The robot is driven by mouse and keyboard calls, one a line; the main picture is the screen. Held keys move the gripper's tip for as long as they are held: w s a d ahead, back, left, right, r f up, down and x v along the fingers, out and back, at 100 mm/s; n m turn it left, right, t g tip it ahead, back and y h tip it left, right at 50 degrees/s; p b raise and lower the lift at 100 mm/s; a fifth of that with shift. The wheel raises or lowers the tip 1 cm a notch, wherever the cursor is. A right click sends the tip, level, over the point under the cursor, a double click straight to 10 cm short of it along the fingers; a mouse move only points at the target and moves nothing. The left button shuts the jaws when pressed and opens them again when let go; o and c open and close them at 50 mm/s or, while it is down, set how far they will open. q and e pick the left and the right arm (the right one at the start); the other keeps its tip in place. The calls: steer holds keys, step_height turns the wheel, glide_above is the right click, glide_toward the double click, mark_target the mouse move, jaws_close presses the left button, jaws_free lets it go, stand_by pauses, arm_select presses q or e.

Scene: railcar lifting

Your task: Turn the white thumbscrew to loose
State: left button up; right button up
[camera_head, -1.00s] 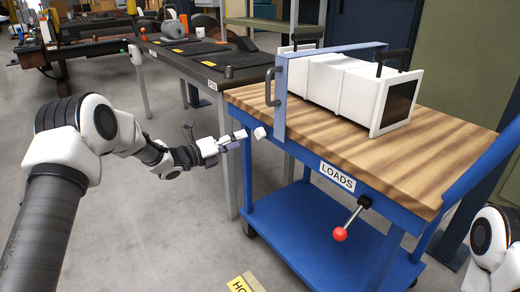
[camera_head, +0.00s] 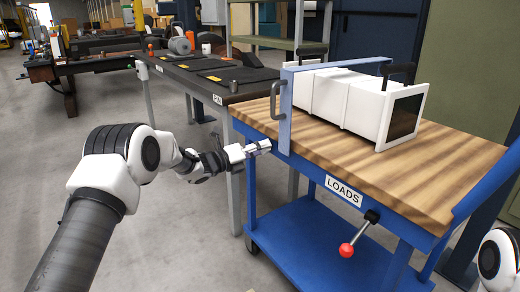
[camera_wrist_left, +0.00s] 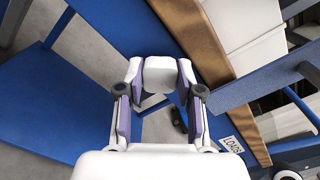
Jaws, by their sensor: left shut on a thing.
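The white thumbscrew (camera_wrist_left: 160,72) is a blocky white knob seen between my left fingertips in the left wrist view. It is on the left end of the blue cart, by the blue upright bracket (camera_head: 285,112). In the head view it is small and largely hidden by my fingers. My left gripper (camera_head: 258,148) reaches it from the left and is shut on it; its purple-lined fingers (camera_wrist_left: 160,92) lie on both sides of the knob. I cannot read the screw's turn angle. My right gripper is out of view.
The wooden cart top (camera_head: 440,180) carries a white box-like unit (camera_head: 350,98) with black handles. A red-knobbed lever (camera_head: 346,250) sticks out below the LOADS label (camera_head: 343,190). A dark workbench (camera_head: 215,75) stands behind. Grey floor is free at the left.

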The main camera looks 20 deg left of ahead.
arm_select(q)
steer(key=n+p, duration=0.4)
steer(key=n, duration=0.7)
steer(key=n+p, duration=0.4)
steer(key=n, duration=0.7)
steer(key=n+p, duration=0.4)
steer(key=n, duration=0.7)
steer(key=shift+s+d+f+n+p, duration=0.15)
steer(key=shift+f+n+p, duration=0.15)
steer(key=shift+n, duration=0.1)
stand_by(0.3)
